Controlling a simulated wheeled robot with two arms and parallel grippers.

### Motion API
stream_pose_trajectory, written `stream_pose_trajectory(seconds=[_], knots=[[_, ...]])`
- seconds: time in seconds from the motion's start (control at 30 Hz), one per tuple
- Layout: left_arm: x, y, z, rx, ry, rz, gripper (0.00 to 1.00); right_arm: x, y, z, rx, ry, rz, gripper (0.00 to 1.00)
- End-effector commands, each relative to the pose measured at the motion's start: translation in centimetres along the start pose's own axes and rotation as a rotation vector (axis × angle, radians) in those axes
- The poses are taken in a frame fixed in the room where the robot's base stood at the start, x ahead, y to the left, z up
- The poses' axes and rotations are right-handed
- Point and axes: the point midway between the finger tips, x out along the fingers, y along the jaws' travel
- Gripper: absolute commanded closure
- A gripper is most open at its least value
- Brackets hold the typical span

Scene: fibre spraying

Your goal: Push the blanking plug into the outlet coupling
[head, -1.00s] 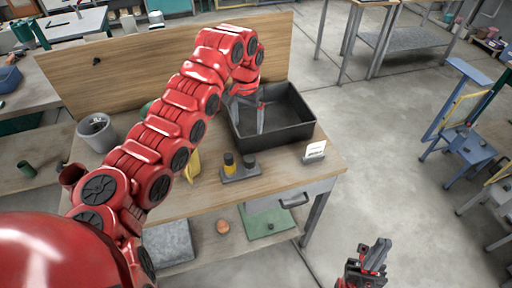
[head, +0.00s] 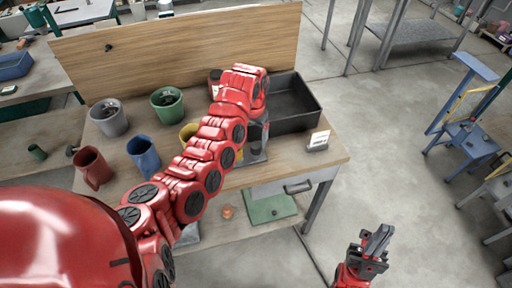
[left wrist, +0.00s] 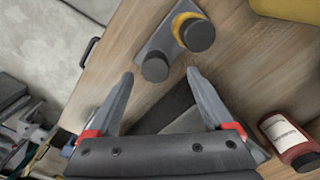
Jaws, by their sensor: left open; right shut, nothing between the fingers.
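A grey base (left wrist: 172,28) on the wooden table carries two short upright cylinders. One is a dark-capped cylinder with a yellow body (left wrist: 198,35); the other is a plain dark grey cylinder (left wrist: 155,68). I cannot tell which is the blanking plug or the outlet coupling. My left gripper (left wrist: 160,73) is open and empty, its fingertips appearing on either side of the plain cylinder; its depth is unclear. In the head view my left arm hides most of the base (head: 257,158) and cylinders. My right gripper (head: 375,246) is shut and empty, off the table's front right.
Grey (head: 108,118), green (head: 167,104), blue (head: 144,155) and red (head: 92,167) mugs stand left.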

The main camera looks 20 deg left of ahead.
Motion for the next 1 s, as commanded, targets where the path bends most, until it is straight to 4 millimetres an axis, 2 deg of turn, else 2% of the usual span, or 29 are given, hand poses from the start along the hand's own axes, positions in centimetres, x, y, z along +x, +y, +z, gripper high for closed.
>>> stream_pose_trajectory(seconds=[0.27, 0.5, 0.73, 0.77, 1.0], knots=[[2.5, 0.7, -0.1, 0.003, -0.008, 0.0, 0.14, 2.8, 0.1, -0.5, 0.0, 0.0, 0.0, 1.0], [5.0, 0.7, -0.3, 0.0, -0.002, 0.002, 0.14, 3.3, 0.2, -0.6, 0.0, 0.0, 0.0, 1.0], [5.2, 0.7, -0.3, -0.001, 0.0, 0.002, 0.14, 3.2, 0.2, -0.6, 0.0, 0.0, 0.0, 1.0], [5.2, 0.7, -0.3, -0.001, 0.0, 0.002, 0.16, 3.2, 0.2, -0.6, 0.0, 0.0, 0.0, 1.0], [5.2, 0.7, -0.3, -0.001, 0.0, 0.002, 0.59, 3.2, 0.2, -0.6, 0.0, 0.0, 0.0, 1.0]])
